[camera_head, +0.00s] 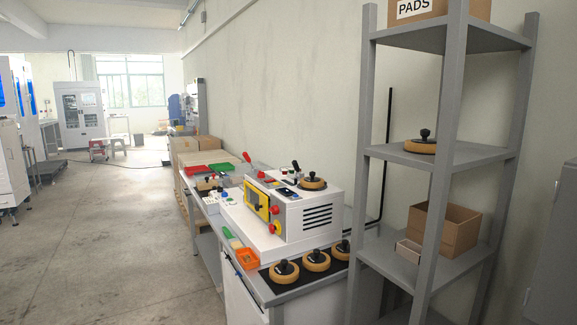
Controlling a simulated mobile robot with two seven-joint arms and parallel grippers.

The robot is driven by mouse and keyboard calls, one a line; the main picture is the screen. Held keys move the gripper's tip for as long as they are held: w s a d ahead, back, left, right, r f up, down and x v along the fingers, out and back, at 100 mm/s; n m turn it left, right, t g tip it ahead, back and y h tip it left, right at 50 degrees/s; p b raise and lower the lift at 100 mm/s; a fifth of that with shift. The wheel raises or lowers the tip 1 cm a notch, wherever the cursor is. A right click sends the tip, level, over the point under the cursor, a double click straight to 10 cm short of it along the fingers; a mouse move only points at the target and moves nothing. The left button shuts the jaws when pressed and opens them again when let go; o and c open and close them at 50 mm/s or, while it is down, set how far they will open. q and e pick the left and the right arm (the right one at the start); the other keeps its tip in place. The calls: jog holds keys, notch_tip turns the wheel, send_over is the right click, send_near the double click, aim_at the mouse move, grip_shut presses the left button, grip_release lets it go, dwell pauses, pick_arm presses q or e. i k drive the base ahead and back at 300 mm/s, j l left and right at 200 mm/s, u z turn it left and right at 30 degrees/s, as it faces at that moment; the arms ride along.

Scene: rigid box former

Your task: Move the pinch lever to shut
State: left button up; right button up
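A white box-shaped machine (305,213) with black side vents stands on the bench at the centre. Its front has a yellow-framed window (257,201) and red knobs (276,227) beside it. A red-handled lever (247,158) sticks up and tilts at the machine's far side. I cannot tell for sure which of these is the pinch lever, nor whether it stands open or shut. Neither of my grippers is in view.
Tan round pads with black knobs (285,271) lie along the bench's near edge; another sits on the machine. An orange bin (247,259) and green and red trays (221,168) share the bench. A grey shelf (397,157) stands right. The floor (110,240) at left is clear.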

aim_at(296, 166)
jog(key=i+j, duration=0.95)
jog(key=j, duration=0.15)
jog(key=i+j, duration=0.95)
jog(key=j, duration=0.2)
jog(key=k+j+u, duration=0.05)
